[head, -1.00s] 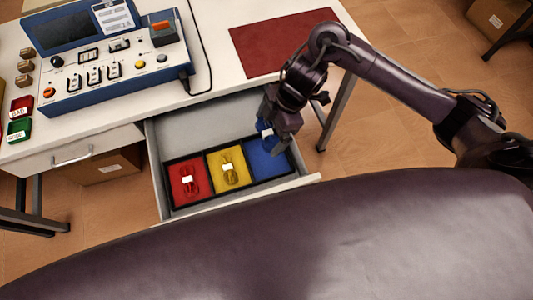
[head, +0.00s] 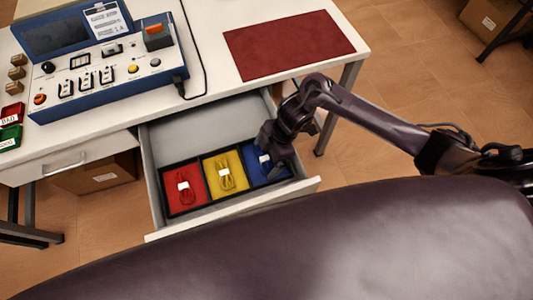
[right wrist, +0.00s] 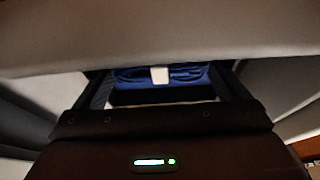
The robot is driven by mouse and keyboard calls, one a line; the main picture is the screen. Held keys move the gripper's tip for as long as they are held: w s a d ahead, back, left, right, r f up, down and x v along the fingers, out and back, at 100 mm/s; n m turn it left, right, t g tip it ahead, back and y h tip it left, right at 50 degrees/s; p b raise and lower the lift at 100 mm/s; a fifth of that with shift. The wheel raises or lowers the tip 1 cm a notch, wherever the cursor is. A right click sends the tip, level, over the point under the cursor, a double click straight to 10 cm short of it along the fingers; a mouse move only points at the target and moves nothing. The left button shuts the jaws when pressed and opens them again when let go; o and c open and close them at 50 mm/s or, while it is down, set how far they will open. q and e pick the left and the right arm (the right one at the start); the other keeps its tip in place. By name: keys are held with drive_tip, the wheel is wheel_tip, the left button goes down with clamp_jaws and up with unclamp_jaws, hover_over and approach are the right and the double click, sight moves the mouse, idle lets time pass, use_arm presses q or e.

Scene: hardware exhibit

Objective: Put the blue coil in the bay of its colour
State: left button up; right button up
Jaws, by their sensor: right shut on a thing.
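The blue coil (head: 264,158) has a white band and is at the blue bay (head: 279,174), the right one of three in the open drawer. My right gripper (head: 274,158) is shut on the coil, low over that bay. The right wrist view shows the coil (right wrist: 190,75) between the fingers, its white band facing the camera. Whether the coil touches the bay floor is hidden. My left gripper is not in view.
A red coil (head: 184,189) lies in the red bay and a yellow coil (head: 226,178) in the yellow bay. The drawer (head: 154,193) has bare room behind the bays. A blue console (head: 105,75) and a red mat (head: 285,45) are on the table.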

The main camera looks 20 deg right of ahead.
drive_tip(key=shift+f, duration=0.1)
drive_tip(key=o, duration=0.6)
drive_tip(key=shift+r, duration=0.3)
drive_tip(key=p+v, duration=0.1)
drive_tip(key=v, duration=1)
drive_tip(key=shift+d+r, duration=0.25)
drive_tip(key=shift+r, duration=0.1)
drive_tip(key=shift+f, duration=0.1)
